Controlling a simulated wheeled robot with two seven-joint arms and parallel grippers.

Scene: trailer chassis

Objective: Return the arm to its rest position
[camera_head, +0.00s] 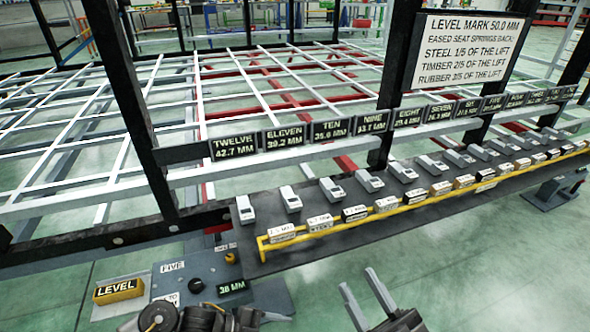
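My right gripper (358,280) shows at the bottom, right of centre. Its two pale fingers point up and to the left with a gap between them. It is open and holds nothing. It appears over the green floor, in front of the dark shelf (390,222), and looks apart from it. Dark rounded parts at the bottom left look like my own arm links. My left gripper's fingers do not show.
The shelf carries a row of grey blocks (291,198), labelled white and wooden blocks, and a yellow rail (345,227). A yellow LEVEL block (118,291) and a control panel (190,278) are at lower left. Black posts and a white-barred chassis stand behind. The floor at lower right is clear.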

